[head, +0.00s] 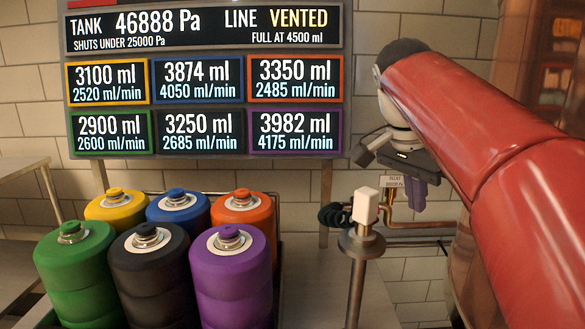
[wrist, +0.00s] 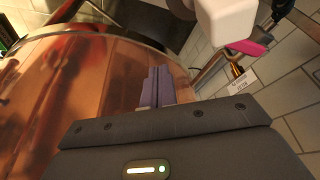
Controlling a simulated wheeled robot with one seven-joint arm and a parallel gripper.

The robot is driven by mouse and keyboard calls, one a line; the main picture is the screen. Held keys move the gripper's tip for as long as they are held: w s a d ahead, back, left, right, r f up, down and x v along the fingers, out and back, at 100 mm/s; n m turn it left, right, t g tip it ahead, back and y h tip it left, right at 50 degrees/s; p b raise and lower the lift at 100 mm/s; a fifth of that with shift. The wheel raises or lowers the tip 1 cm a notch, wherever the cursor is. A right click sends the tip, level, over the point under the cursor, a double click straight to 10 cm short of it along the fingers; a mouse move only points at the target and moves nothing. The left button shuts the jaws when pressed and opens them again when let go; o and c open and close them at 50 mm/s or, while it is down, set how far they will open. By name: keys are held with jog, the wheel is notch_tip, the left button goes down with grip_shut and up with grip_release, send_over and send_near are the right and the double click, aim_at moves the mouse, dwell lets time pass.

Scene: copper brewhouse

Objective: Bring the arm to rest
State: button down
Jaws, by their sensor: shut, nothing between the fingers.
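My gripper (head: 416,194) hangs from the end of my red arm at the right of the head view, in front of the tiled wall. It points downward and is apart from the things around it. In the wrist view its two purple fingers (wrist: 156,88) are together with nothing between them. The arm is raised and bent, and its red link covers much of the right side of the head view.
A rack of coloured kegs, including a purple one (head: 232,275), stands at lower left under a display board (head: 205,150). A post with a white block (head: 366,205) and copper pipes (head: 415,224) are near the gripper. A copper vessel (wrist: 75,95) fills the wrist view's left.

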jog(key=s+a+f+n+t+y, duration=0.1)
jog(key=s+a+f+n, duration=0.1)
jog(key=s+f+n, duration=0.4)
jog(key=s+a+f+n+t+y, duration=0.2)
jog(key=s+f+n, duration=0.3)
jog(key=s+f, duration=0.5)
notch_tip(320, 180, down, 6)
jog(key=shift+s+a+r+n+t, duration=0.15)
jog(key=shift+s+a+n+t, duration=0.15)
jog(key=shift+n, duration=0.1)
